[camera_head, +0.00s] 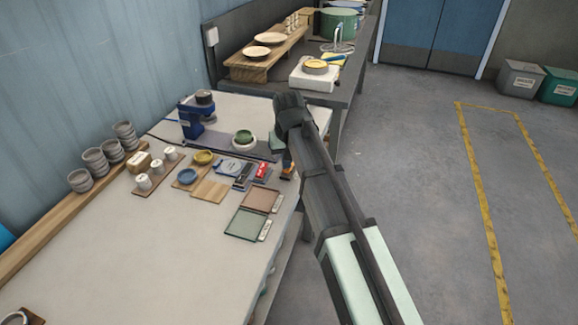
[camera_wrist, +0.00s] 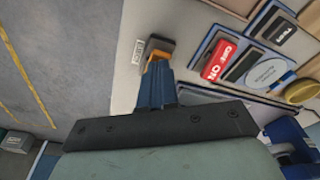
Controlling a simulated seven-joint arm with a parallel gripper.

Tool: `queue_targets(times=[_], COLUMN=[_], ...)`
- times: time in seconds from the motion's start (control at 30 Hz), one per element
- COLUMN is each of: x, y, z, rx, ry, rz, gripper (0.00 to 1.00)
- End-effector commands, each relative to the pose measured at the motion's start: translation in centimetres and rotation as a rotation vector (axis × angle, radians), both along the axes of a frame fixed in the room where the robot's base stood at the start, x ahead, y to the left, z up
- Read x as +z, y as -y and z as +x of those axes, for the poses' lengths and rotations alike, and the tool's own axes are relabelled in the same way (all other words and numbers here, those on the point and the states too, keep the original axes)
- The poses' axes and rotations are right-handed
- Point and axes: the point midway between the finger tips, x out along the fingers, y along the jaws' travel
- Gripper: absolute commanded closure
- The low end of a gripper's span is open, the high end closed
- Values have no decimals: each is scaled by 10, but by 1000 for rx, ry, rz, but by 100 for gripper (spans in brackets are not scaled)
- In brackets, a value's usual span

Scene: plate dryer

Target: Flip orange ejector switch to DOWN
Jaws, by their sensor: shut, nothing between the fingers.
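The orange ejector switch (camera_wrist: 155,57) sits in a dark housing near the table edge, beside a small white label (camera_wrist: 138,51) in the wrist view. In the head view a little orange of the switch (camera_head: 287,170) shows beside my arm. My gripper (camera_wrist: 157,70) is shut and empty, its blue fingers pointing at the switch. The fingertips overlap the switch in the wrist view and partly hide it; I cannot tell whether they touch it. I cannot tell whether the switch is up or down.
A red ON/OFF switch (camera_wrist: 221,58) and a black switch (camera_wrist: 277,28) are beside it on the table (camera_head: 120,240). Plates, bowls and a blue machine (camera_head: 192,120) stand farther left. Open floor (camera_head: 450,200) lies right of the table.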

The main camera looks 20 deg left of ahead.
Motion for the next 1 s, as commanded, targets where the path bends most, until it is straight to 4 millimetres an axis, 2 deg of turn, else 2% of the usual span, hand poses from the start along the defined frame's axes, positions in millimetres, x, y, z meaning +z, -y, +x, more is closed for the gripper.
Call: queue_targets(times=[1.0], x=[-11], y=[0], z=[0], rx=[0], ry=[0], rz=[0], gripper=[100])
